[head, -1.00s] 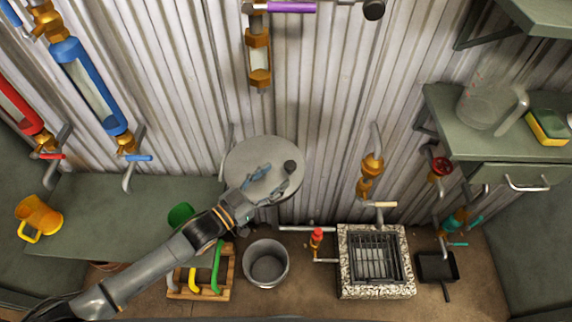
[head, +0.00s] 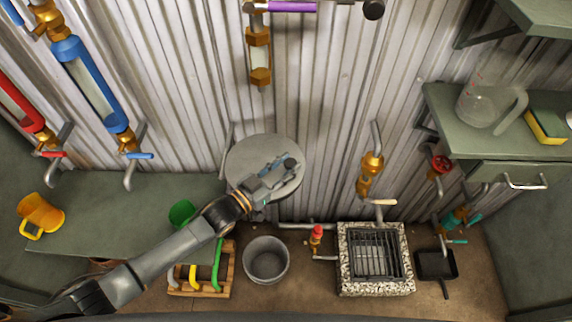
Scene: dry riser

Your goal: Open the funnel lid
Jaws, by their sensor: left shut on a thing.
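The funnel lid (head: 250,155) is a round grey disc against the corrugated wall, above the metal bucket. It lies flat, and no gap under it can be made out. A dark round knob (head: 291,162) sits near its right side. My left gripper (head: 286,167) reaches over the lid from the lower left, with its fingers at the knob. It is shut on the knob, though the fingers hide part of the contact. The funnel body under the lid is hidden. My right gripper is not in view.
A metal bucket (head: 266,262) stands on the floor below the lid. A wooden crate (head: 233,262) with coloured handles is left of it. A speckled grate block (head: 345,270) and a red-handled valve (head: 316,237) are to the right. A green bench (head: 90,215) lies left.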

